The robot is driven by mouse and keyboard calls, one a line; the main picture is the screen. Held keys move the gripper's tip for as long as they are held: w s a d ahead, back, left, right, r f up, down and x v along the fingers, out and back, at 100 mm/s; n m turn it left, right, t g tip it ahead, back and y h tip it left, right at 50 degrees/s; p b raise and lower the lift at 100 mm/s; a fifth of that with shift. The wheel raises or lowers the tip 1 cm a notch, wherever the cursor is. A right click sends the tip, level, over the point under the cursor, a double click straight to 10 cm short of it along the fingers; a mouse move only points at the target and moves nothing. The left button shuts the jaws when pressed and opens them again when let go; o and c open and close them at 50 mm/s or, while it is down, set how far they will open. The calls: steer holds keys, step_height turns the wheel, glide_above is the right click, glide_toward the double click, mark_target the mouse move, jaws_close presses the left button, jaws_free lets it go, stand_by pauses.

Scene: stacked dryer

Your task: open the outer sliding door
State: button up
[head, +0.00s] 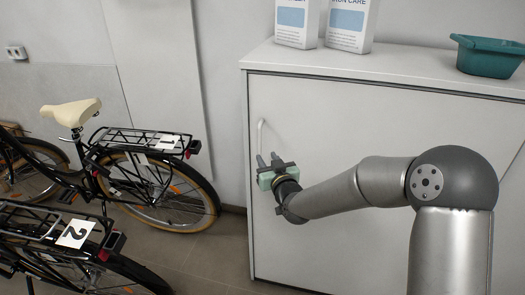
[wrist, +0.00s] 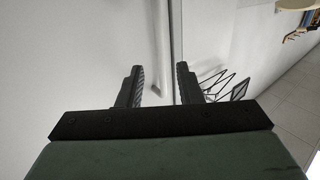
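The outer sliding door (head: 340,200) is the large flat white front of a cabinet in the head view. A slim white vertical bar handle (head: 261,136) sits near its left edge. My gripper (head: 267,158) is in front of the door, around the lower end of the handle. In the wrist view its two dark fingers (wrist: 159,76) stand apart. The pale handle (wrist: 161,40) shows between them there, and no finger visibly touches it. How deep the handle lies between the fingers I cannot tell.
The cabinet top (head: 390,62) carries two white-and-blue cartons (head: 345,20) and a teal tub (head: 488,57). Bicycles (head: 150,185) stand on the floor to the left. A strip of floor (head: 222,255) is free between them and the cabinet.

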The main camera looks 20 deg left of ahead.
mark_target(260, 148)
steer(key=x, duration=0.5)
jaws_close()
